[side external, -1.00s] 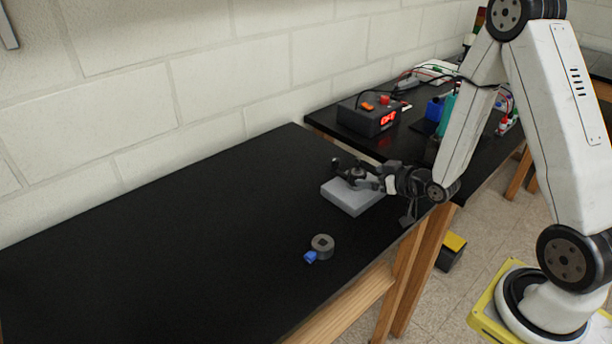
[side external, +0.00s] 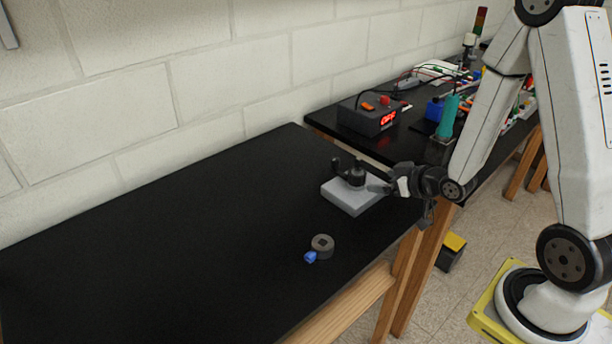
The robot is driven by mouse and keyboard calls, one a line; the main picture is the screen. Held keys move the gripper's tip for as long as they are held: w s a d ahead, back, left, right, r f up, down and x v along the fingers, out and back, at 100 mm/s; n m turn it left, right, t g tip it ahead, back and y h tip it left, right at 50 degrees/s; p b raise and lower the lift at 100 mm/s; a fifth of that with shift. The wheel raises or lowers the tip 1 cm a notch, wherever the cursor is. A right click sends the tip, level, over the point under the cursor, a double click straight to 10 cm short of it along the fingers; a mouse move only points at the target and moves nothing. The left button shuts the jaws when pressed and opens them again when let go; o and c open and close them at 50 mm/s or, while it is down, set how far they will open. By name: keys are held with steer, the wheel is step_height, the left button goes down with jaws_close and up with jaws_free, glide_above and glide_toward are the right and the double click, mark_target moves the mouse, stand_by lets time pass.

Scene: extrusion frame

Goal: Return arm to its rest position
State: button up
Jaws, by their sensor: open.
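My gripper (side external: 382,186) is open at the near right edge of the black bench, low beside the light grey block (side external: 346,201). A black upright piece (side external: 357,176) with a side arm stands on the block. The gripper's tips are close to this piece on its right, and no held object shows between them. Whether the tips touch the block cannot be told. My arm reaches in from the right, with its wrist low over the bench edge.
A grey ring-shaped part (side external: 323,245) with a blue tab (side external: 310,257) lies on the black bench (side external: 180,250). A black box with a red display (side external: 372,115) and a teal object (side external: 447,117) stand on the bench behind. The bench's left side is clear.

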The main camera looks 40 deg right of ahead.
steer(key=s+a+r+g, duration=0.3)
steer(key=s+a+g, duration=0.6)
steer(key=a, duration=0.1)
steer(key=shift+a+r+g, duration=0.15)
steer(key=shift+a+g, duration=0.05)
steer(key=shift+g, duration=0.1)
